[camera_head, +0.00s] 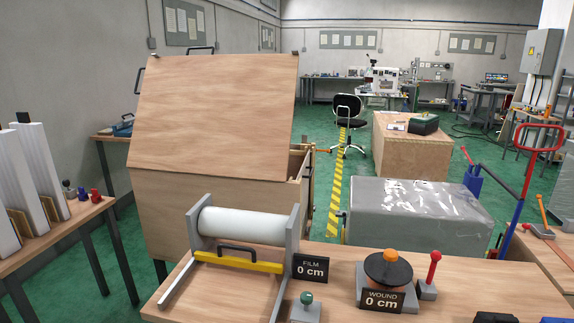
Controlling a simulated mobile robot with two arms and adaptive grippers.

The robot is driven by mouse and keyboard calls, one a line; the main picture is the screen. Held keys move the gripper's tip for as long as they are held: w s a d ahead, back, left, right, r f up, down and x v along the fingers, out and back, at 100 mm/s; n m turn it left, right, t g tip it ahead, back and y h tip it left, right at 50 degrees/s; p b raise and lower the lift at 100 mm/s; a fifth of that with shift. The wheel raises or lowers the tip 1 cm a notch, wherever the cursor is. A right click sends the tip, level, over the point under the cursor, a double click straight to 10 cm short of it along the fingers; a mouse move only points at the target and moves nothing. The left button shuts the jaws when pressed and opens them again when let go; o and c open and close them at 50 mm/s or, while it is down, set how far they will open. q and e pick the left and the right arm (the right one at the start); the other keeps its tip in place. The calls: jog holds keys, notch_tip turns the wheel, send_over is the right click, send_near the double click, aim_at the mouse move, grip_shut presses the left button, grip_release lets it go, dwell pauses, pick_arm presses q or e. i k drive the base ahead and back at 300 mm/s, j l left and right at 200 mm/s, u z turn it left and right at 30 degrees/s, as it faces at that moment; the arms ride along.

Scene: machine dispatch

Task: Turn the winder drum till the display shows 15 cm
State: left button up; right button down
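The winder drum (390,268) stands on the wooden bench. It has a dark round top with an orange knob (391,255) on it, and a brownish body below. A black display (383,300) in front of it reads "WOUND 0 cm" and hides part of the drum's lower side. A second black sign (311,268) to the left reads "FILM 0 cm". A white film roll (241,226) lies across a grey frame with a yellow bar (238,261) in front. Neither of my grippers is in view.
A red-knobbed lever (433,272) stands close right of the drum. A green knob on a grey block (306,304) is at the front edge. Dark and blue things are cut off at bottom right. A large open-lidded wooden crate (195,205) and a grey wrapped block (418,212) stand behind.

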aim_at(386, 270)
jog(key=i+l+z, duration=0.15)
jog(key=z, duration=0.35)
jog(key=i+l+z, duration=0.15)
jog(key=l+z, duration=0.3)
jog(key=j, duration=0.1)
